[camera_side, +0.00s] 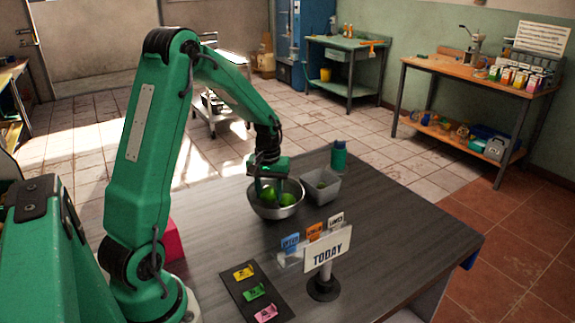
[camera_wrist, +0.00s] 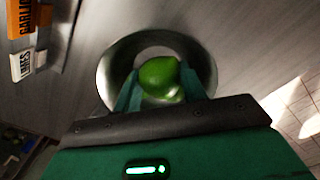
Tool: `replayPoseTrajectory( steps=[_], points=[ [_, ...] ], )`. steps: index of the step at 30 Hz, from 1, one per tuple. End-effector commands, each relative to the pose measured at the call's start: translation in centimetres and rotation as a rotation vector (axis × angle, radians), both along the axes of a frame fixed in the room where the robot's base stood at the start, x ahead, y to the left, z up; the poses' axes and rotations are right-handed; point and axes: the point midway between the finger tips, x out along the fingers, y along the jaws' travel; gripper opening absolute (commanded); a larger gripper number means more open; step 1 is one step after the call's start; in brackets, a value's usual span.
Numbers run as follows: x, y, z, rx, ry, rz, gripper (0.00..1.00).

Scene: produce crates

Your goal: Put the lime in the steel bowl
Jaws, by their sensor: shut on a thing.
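The steel bowl (camera_side: 277,212) stands on the dark table, and its round rim shows in the wrist view (camera_wrist: 112,62). My gripper (camera_side: 270,190) points down over the bowl, with its fingertips at or inside the rim. It is shut on a green lime, seen between the fingers in the wrist view (camera_wrist: 158,73). In the side view two green shapes show at the bowl, one at the fingers (camera_side: 268,195) and one to the right (camera_side: 288,199). I cannot tell whether the held lime touches the bowl's floor.
A grey square container (camera_side: 322,195) stands close to the right of the bowl, with a green bottle (camera_side: 338,158) behind it. A "TODAY" sign (camera_side: 327,247) and a tag rack (camera_side: 290,258) stand in front. A dark card with coloured tags (camera_side: 236,287) lies front left. The table's right side is clear.

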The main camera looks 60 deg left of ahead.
Motion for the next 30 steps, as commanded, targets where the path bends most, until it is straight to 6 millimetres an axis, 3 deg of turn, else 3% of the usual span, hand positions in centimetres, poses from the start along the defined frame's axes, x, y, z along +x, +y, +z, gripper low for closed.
replayPoseTrajectory(
  steps=[30],
  points=[
    [0.0,0.0,-1.1,0.0,0.0,0.0,0.18]
  ],
)
